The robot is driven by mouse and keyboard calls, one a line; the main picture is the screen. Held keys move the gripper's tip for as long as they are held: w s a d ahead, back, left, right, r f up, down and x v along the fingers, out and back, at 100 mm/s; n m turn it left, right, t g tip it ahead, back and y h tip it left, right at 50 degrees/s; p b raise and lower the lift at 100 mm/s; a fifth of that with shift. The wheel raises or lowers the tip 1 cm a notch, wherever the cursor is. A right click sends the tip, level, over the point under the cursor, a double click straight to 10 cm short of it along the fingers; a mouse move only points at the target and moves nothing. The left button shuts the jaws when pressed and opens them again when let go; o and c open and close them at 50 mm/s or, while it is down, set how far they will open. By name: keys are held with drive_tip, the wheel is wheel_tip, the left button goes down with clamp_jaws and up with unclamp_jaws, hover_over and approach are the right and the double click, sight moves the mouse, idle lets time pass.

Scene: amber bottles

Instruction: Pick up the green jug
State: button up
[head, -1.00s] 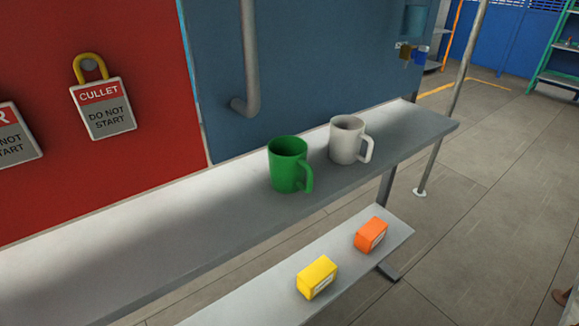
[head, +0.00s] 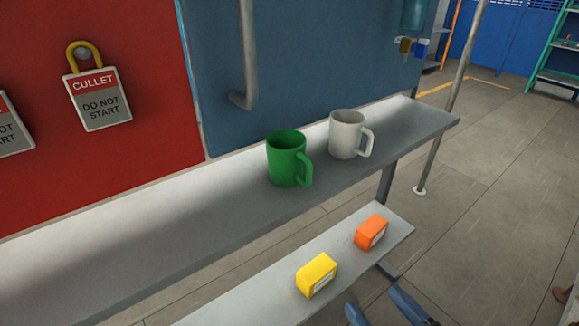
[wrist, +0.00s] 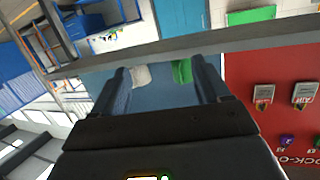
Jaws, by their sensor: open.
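The green jug (head: 287,158) stands upright on the upper grey shelf (head: 130,235), its handle toward the lower right. In the wrist view, which looks upside down, part of the green jug (wrist: 182,71) shows beside one finger. My gripper (head: 373,300) enters the head view at the bottom edge, low and right of the jug, near the lower shelf. In the wrist view my gripper (wrist: 159,66) is open, with nothing held between its fingers, and apart from the jug.
A white mug (head: 346,134) stands close to the right of the jug; it also shows in the wrist view (wrist: 140,76). A yellow box (head: 315,276) and an orange box (head: 371,232) sit on the lower shelf. The upper shelf is clear left of the jug.

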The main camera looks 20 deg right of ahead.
drive_tip(key=o, duration=0.4)
drive_tip(key=shift+n+t+y, duration=0.5)
drive_tip(key=shift+n+y, duration=0.2)
drive_tip(key=shift+y, duration=0.2)
drive_tip(key=w+r, duration=0.1)
drive_tip(key=w, duration=0.2)
drive_tip(key=w+r, duration=0.1)
drive_tip(key=w, duration=0.3)
drive_tip(key=w+a+r, duration=0.1)
drive_tip(key=w, duration=0.2)
drive_tip(key=shift+w+r+b, duration=0.25)
drive_tip(key=shift+w+b, duration=0.05)
drive_tip(key=shift+w, duration=0.1)
drive_tip(key=n+y, duration=0.2)
drive_tip(key=y, duration=0.1)
approach(298, 163)
drive_tip(key=x, duration=0.4)
drive_tip(key=shift+s+a+f, duration=0.1)
drive_tip(key=shift+f, duration=0.2)
drive_tip(key=x, duration=0.2)
drive_tip(key=p+x, duration=0.1)
drive_tip(key=x, duration=0.1)
drive_tip(key=p+x, duration=0.1)
drive_tip(key=x, duration=0.1)
drive_tip(key=shift+w+r, duration=0.25)
drive_tip(key=shift+w, duration=0.1)
drive_tip(key=shift+w+a+f, duration=0.1)
drive_tip(key=shift+w, duration=0.2)
